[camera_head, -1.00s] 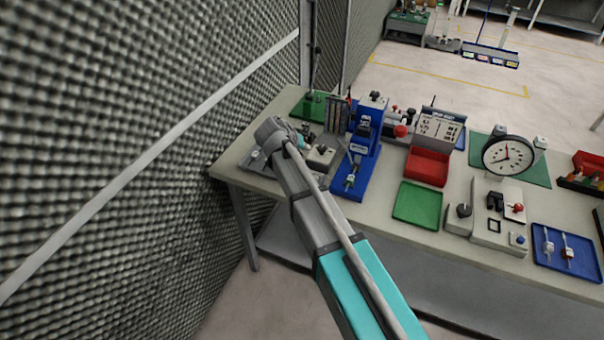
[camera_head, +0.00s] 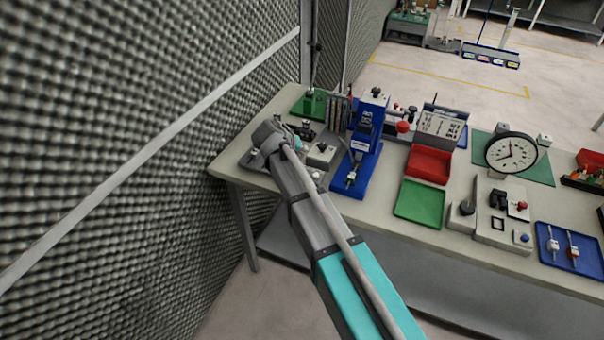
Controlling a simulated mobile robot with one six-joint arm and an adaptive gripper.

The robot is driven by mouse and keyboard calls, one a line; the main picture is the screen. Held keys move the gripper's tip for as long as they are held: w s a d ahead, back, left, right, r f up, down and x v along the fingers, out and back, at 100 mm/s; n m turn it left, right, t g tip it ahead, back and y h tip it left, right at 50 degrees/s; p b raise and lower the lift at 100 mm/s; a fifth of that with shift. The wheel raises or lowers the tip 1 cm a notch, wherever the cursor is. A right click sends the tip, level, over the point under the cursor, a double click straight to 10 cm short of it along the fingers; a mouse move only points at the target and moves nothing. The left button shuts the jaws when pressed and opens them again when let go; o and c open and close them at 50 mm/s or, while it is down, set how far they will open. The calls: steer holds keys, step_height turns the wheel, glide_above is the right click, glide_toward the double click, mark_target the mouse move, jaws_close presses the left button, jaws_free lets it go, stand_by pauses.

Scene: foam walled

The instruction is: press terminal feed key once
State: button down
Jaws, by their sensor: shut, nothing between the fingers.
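My arm reaches over the left end of the bench, its wrist above the grey equipment there. My gripper's fingers are hidden behind the wrist and arm. A blue bench press (camera_head: 367,125) stands on a blue base just right of the wrist, with a small pale part on the base's front. A small grey box (camera_head: 320,154) with a dark knob sits between the wrist and the press, partly covered by my arm. No key marked as terminal feed can be made out at this size.
A red tray (camera_head: 429,164), a green tray (camera_head: 419,203) and a grey panel box (camera_head: 439,124) stand right of the press. Further right are a dial gauge (camera_head: 511,154), a grey control unit (camera_head: 503,222) and a blue tray (camera_head: 570,250). A textured foam wall (camera_head: 120,130) rises close on the left.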

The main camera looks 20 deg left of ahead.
steer(key=shift+f+b, duration=3)
steer(key=shift+f, duration=0.35)
steer(key=shift+f+b, duration=0.9)
steer(key=shift+b, duration=0.05)
steer(key=shift+r, duration=0.1)
stand_by(0.4)
steer(key=shift+r+p, duration=0.85)
steer(key=shift+p, duration=0.15)
steer(key=shift+r+p, duration=2.5)
